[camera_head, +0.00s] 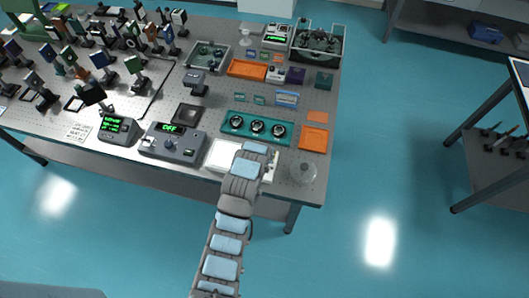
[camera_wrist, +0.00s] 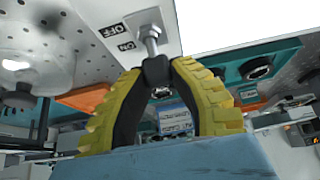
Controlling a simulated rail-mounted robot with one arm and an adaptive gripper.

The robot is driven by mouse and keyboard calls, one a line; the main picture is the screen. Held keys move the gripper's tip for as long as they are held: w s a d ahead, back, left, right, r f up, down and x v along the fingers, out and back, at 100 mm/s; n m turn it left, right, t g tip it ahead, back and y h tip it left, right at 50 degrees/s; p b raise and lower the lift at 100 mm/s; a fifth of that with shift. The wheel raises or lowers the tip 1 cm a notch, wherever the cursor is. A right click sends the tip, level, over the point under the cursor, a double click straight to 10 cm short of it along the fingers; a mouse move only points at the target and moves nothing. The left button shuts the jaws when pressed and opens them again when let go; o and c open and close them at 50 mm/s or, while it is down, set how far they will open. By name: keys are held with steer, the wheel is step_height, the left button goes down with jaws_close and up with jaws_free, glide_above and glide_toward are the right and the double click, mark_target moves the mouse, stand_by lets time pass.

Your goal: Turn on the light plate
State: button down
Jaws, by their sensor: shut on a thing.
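The light plate (camera_head: 222,157) is a flat white panel at the front edge of the table, partly covered by my arm in the head view. In the wrist view its bright white surface (camera_wrist: 235,18) is at the top, beside a grey strip with OFF and ON labels. A metal toggle switch (camera_wrist: 151,34) stands on that strip. My gripper (camera_wrist: 156,68) has yellow ribbed fingers, with the dark tips shut around the outer end of the lever. I cannot tell which way the lever leans. In the head view my arm hides the fingers and switch.
A teal tray (camera_head: 229,126) with several round knobs lies just behind the plate. A grey control box (camera_head: 172,146) reading OFF is to its left. An orange tray (camera_head: 314,139) and a clear glass item (camera_head: 303,173) are to its right.

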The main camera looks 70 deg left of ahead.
stand_by(0.5)
steer(key=c, duration=0.9)
jaws_free()
steer(key=shift+w+a, duration=0.1)
steer(key=shift+r, duration=0.15)
steer(key=shift+v, duration=5.9)
